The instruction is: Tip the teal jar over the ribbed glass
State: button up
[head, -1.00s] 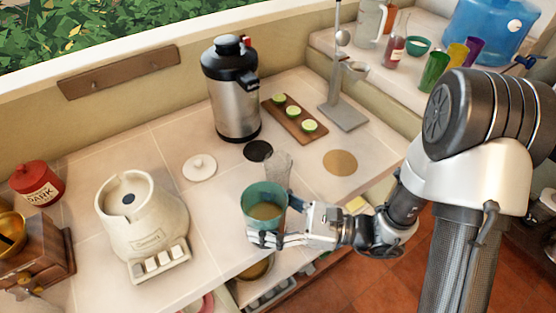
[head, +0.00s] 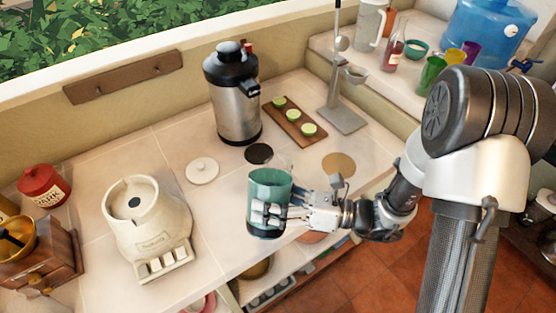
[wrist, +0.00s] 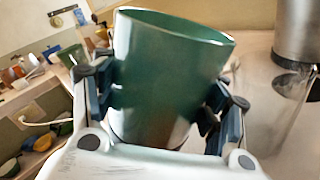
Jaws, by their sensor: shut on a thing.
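My gripper (head: 268,212) is shut around the teal jar (head: 270,187) above the counter's front part. In the head view the jar's side shows and its mouth is mostly turned from sight, so it leans away toward the back; its contents are hidden. In the wrist view the jar (wrist: 165,80) sits between both fingers, its rim sloping down to the right. The clear ribbed glass (head: 284,160) stands just behind the jar, partly hidden by it. The glass (wrist: 288,112) shows to the right of the jar in the wrist view. I see no stream between them.
A steel flask (head: 234,105) stands behind, with a dark disc (head: 259,153) at its foot. A white lid (head: 202,170) and a cream appliance (head: 148,222) are at left. A board of lime slices (head: 294,122), a metal stand (head: 341,117) and a tan disc (head: 339,163) are behind right.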

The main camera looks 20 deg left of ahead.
aim_at(271, 171)
jog(key=shift+m, duration=0.7)
jog(key=r+p, duration=0.1)
jog(key=r, duration=0.1)
jog(key=w+r+p, duration=0.1)
jog(key=r+p, duration=0.1)
jog(key=shift+r+p, duration=0.25)
jog(key=shift+p, duration=0.05)
jog(key=shift+f, duration=0.35)
jog(key=shift+w+m, duration=0.1)
jog(key=shift+m, duration=0.2)
jog(key=shift+w+f+m, duration=0.1)
jog(key=shift+m, duration=0.5)
jog(key=shift+r+m+p, duration=0.6)
jog(key=shift+m+p, duration=0.1)
jog(key=shift+m, duration=0.2)
jog(key=shift+w+a+f+m, duration=0.1)
jog(key=shift+f+m, duration=0.15)
jog(key=shift+m, duration=0.65)
jog(key=shift+w+r+m+p, duration=0.15)
jog(key=shift+r+m+p, duration=0.45)
jog(key=shift+m, duration=0.2)
jog(key=shift+w+r+m+p, duration=0.45)
jog(key=shift+w+m, duration=0.2)
jog(key=shift+m, duration=0.25)
dwell(1.2)
jog(key=shift+w+r+m+p, duration=0.15)
jog(key=shift+m+p, duration=0.15)
jog(key=shift+p, duration=0.4)
